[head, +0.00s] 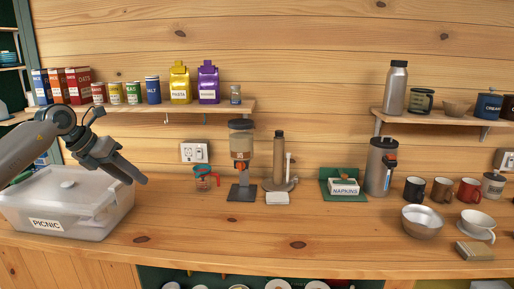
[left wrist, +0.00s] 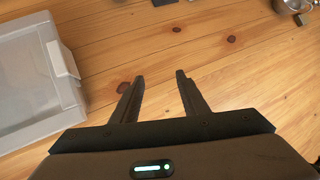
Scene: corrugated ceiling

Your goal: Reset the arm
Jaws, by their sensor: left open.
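My left gripper (head: 138,179) comes in from the left in the head view. It hangs in the air above the right part of a clear lidded box labelled PICNIC (head: 75,205). In the left wrist view my left gripper (left wrist: 158,85) is open, its two dark fingers apart with only bare wood seen between them. The box (left wrist: 40,75) shows at the left of that view, beside the fingers and apart from them. My right gripper is not in view.
The wooden counter (head: 240,245) has free room at its front middle. Behind stand a dispenser (head: 241,160), a measuring cup (head: 206,179), a napkin box (head: 344,187) and a large flask (head: 381,165). Mugs, a metal bowl (head: 422,221) and a white cup (head: 477,222) stand at right. Two shelves hold food packages and jars.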

